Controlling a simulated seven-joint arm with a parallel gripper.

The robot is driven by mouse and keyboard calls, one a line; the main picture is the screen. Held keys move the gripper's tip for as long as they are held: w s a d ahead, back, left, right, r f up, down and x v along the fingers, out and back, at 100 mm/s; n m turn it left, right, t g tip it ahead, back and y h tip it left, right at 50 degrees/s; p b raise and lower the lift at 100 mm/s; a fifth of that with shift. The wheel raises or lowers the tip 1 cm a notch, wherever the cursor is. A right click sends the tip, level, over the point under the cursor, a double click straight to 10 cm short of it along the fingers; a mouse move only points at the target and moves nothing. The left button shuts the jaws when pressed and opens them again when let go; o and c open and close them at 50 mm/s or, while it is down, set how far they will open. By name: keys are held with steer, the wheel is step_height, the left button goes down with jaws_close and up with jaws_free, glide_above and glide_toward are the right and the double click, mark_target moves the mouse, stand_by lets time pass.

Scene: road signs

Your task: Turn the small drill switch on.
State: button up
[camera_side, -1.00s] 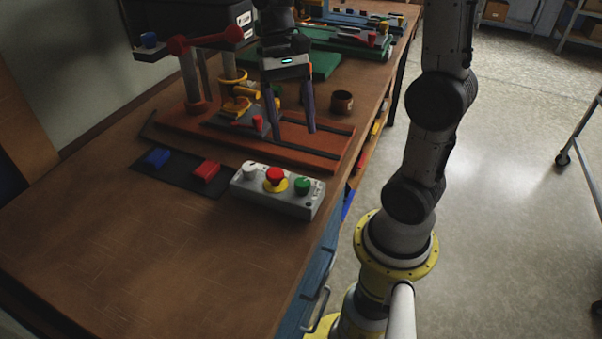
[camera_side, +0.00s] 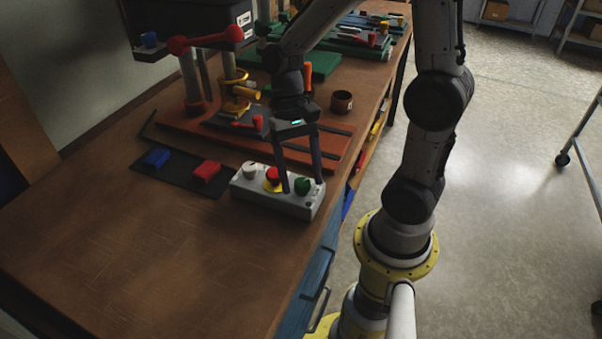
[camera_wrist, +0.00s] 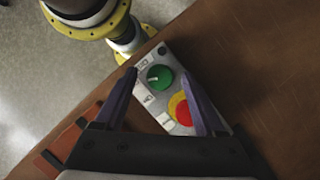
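The grey control box (camera_side: 249,197) sits near the front edge of the bench, with a white knob (camera_side: 250,171), a red button (camera_side: 272,175) on a yellow base, and a green knob (camera_side: 303,186). My gripper (camera_side: 303,187) is open and pointing down over the box, its fingers around the green knob's position. In the wrist view, the green knob (camera_wrist: 160,77) lies between and beyond my open fingers (camera_wrist: 158,78), with a white mark on its top. The red button (camera_wrist: 184,113) is partly behind one finger. I cannot tell whether the fingers touch the knob.
A blue switch (camera_side: 157,157) and a red switch (camera_side: 206,171) sit on a dark plate left of the box. The bench front-left is clear.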

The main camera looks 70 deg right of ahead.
jaws_close()
steer(key=shift+n, duration=0.4)
steer(key=n+h, duration=0.1)
steer(key=n, duration=0.1)
steer(key=n+g+h, duration=0.1)
steer(key=n, duration=0.2)
steer(key=shift+w+a+n, duration=0.15)
steer(key=shift+a+n, duration=0.05)
steer(key=shift+n, duration=0.1)
steer(key=n+h, duration=0.2)
steer(key=n, duration=0.3)
steer(key=shift+a, duration=0.15)
steer(key=shift+n, duration=0.4)
steer(key=shift+o, duration=0.2)
jaws_free()
steer(key=shift+r, duration=0.1)
